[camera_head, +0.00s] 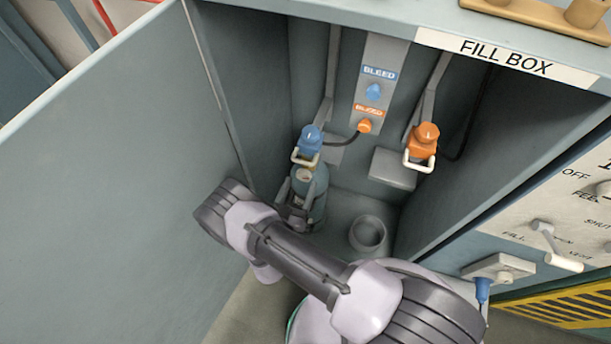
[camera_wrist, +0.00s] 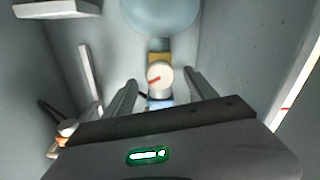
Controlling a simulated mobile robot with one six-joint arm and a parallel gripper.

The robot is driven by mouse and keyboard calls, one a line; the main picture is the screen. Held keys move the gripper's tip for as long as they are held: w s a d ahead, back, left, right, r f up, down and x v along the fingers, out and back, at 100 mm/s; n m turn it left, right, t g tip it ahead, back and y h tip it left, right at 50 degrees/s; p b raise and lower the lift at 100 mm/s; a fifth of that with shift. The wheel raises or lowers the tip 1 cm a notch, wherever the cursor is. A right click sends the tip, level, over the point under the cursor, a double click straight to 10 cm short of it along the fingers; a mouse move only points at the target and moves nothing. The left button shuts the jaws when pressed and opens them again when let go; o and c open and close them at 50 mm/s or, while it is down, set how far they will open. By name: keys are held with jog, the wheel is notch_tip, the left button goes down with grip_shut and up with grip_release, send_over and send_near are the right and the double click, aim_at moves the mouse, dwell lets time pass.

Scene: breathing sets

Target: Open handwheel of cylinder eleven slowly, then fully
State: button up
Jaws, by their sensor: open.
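A grey-blue cylinder (camera_head: 318,183) stands upright inside the open fill box, with a pale round gauge on top and a blue fitting (camera_head: 311,139) above it. No number shows on it. In the wrist view, the cylinder's dome (camera_wrist: 160,14), a brass-coloured valve part (camera_wrist: 160,57), the white gauge (camera_wrist: 160,78) with a red needle and a blue part (camera_wrist: 159,104) line up between my fingers. My gripper (camera_wrist: 161,79) is open, its fingers either side of the gauge and apart from it in the picture. I cannot make out the handwheel clearly.
An orange fitting (camera_head: 424,140) hangs to the right. An empty round holder (camera_head: 368,233) is on the box floor. A panel with blue and orange knobs (camera_head: 374,91) is on the back wall. The open door (camera_head: 110,170) bounds the left side.

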aim_at(303, 178)
jog(key=b+x, duration=0.1)
jog(key=x, duration=0.4)
jog(key=c, duration=1.4)
